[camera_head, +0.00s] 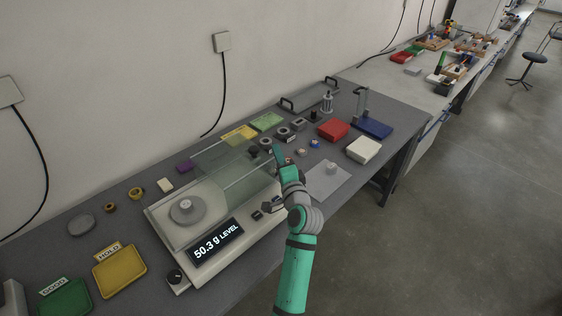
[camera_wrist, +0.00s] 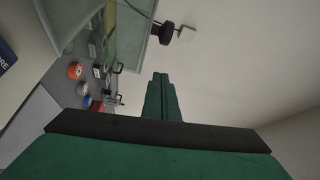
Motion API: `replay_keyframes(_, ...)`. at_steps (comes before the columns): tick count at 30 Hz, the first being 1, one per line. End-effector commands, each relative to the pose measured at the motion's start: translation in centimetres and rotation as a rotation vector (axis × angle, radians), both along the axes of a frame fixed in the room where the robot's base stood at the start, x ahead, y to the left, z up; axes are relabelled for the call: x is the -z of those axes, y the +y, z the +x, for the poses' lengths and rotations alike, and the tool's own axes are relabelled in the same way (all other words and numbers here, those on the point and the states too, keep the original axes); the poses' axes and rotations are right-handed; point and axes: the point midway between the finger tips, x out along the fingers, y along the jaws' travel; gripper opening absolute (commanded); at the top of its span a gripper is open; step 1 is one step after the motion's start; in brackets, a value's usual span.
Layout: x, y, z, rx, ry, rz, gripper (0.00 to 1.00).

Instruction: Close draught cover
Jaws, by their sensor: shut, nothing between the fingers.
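The balance (camera_head: 218,262) stands on the grey bench, its display (camera_head: 216,240) reading 50.3 g LEVEL. A grey weight (camera_head: 186,207) sits on its pan at the left. The clear draught cover (camera_head: 237,168) shows over the right, far part of the balance; its exact edges over the pan are hard to tell. In the wrist view, the glass (camera_wrist: 130,35) is at upper left, with a dark round knob (camera_wrist: 165,32) at its edge. My gripper (camera_head: 278,150) is near the cover's far right end. Its green fingers (camera_wrist: 160,80) are shut and empty, apart from the knob in that picture.
A yellow HOLD tray (camera_head: 120,272) and green GOOD tray (camera_head: 65,298) lie left of the balance. Several small parts, a red box (camera_head: 333,130), a white box (camera_head: 364,149) and a blue-based stand (camera_head: 374,129) stand to the right. The wall is behind.

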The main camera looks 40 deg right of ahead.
Motion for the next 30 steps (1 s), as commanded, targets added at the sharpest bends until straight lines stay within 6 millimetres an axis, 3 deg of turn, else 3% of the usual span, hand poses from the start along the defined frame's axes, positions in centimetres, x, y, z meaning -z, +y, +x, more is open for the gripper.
replay_keyframes(8,-0.3,-2.0,3.8,0.004,-0.001,0.002,0.00)
replay_keyframes(18,0.4,1.5,3.8,0.006,0.001,-0.002,0.00)
replay_keyframes(30,0.4,2.1,3.9,0.005,0.000,-0.001,0.00)
